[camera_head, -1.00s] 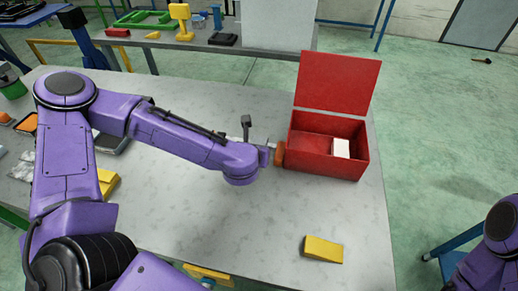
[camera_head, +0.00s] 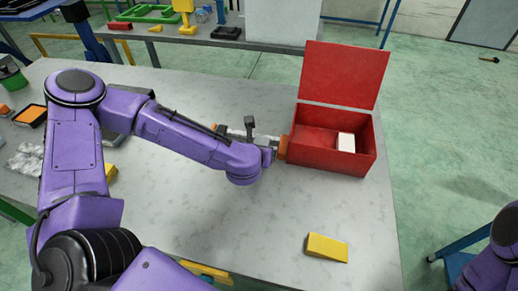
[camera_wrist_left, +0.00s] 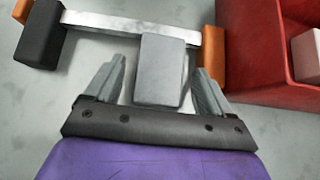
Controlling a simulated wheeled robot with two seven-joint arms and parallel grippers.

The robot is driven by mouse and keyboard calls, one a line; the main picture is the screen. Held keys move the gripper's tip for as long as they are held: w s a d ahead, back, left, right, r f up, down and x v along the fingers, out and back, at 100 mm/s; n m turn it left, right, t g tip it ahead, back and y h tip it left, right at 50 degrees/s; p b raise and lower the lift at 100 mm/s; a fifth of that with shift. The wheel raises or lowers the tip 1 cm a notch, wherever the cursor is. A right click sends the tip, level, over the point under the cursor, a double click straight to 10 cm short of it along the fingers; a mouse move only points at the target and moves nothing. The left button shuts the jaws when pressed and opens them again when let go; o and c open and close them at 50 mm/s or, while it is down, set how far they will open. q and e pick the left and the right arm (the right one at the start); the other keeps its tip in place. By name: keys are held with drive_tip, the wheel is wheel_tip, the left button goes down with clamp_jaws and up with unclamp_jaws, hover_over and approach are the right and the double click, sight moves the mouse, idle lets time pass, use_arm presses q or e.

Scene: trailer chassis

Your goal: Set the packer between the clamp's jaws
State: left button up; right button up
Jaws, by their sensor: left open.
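The clamp lies on the grey table, with a metal bar (camera_wrist_left: 125,24), orange ends (camera_wrist_left: 213,55) and a black jaw (camera_wrist_left: 42,35). In the head view its bar (camera_head: 235,131) shows just behind my left wrist. My left gripper (camera_wrist_left: 165,75) is open. A grey upright block (camera_wrist_left: 162,72) stands between its fingers with gaps at both sides. It looks like part of the clamp, though I cannot be sure. A white block (camera_head: 346,142), possibly the packer, sits inside the red box; its edge also shows in the left wrist view (camera_wrist_left: 308,55). My right gripper is outside the views.
The open red box (camera_head: 330,163), lid raised, stands close beside the clamp's right end. A yellow wedge (camera_head: 327,247) lies at the table's front right. The front middle of the table (camera_head: 230,220) is clear. Trays and a green container (camera_head: 12,78) are at the left.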

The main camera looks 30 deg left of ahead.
use_arm(q)
drive_tip(key=shift+s+d+r+b, duration=0.1)
drive_tip(key=shift+s+r+b, duration=0.2)
drive_tip(key=shift+s+r, duration=0.05)
drive_tip(key=v, duration=0.4)
drive_tip(key=shift+s+r+b, duration=0.15)
drive_tip(key=shift+s+b, duration=0.05)
drive_tip(key=shift+b, duration=0.1)
drive_tip(key=p+v, duration=0.6)
drive_tip(key=p, duration=0.6)
drive_tip(key=shift+s, duration=0.25)
